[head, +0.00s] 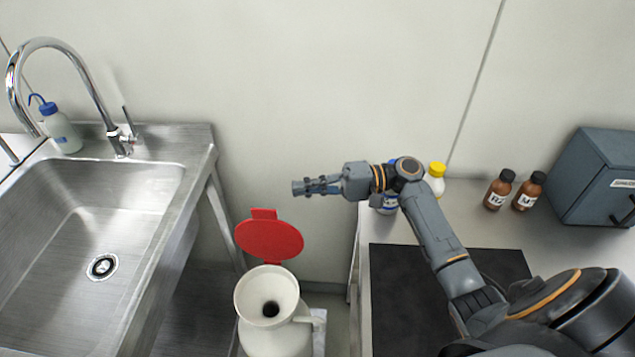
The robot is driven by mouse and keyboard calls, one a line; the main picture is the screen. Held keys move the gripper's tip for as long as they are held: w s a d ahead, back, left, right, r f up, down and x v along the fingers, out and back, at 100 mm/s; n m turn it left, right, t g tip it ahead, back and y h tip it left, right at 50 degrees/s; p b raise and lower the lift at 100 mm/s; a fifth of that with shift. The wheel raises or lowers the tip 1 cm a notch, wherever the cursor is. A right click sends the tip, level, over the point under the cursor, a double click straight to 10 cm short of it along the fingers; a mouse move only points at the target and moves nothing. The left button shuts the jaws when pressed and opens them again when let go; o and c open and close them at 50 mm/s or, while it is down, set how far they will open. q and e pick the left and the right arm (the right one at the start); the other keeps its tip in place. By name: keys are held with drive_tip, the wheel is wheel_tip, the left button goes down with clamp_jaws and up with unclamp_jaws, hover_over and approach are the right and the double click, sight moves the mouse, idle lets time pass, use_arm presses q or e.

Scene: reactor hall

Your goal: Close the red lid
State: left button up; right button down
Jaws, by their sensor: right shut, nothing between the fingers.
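The red lid (269,239) stands open, tilted up behind the mouth of a cream-white container (267,294). The container has a funnel-like opening with a dark hole and a handle at its right. A red tab sticks up from the lid's top edge. My right gripper (297,188) is shut and empty. It points left and shows above and to the right of the lid, apart from it. My left gripper is not in view.
A steel sink (203,152) with a tap (122,140) and a wash bottle (62,128) stands at left. At right, a counter (465,205) bears a black mat (395,300), brown bottles (498,190), a yellow-capped bottle (437,180) and a grey-blue box (590,175). The container stands in the gap between.

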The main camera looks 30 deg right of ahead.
sight(268, 237)
use_arm(q)
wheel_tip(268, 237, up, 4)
drive_tip(key=p, duration=0.3)
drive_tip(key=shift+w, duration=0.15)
use_arm(e)
drive_tip(key=s+a, duration=0.1)
drive_tip(key=a, duration=0.6)
drive_tip(key=shift+s, duration=0.25)
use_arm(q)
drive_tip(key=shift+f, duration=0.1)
use_arm(e)
drive_tip(key=shift+s, duration=0.1)
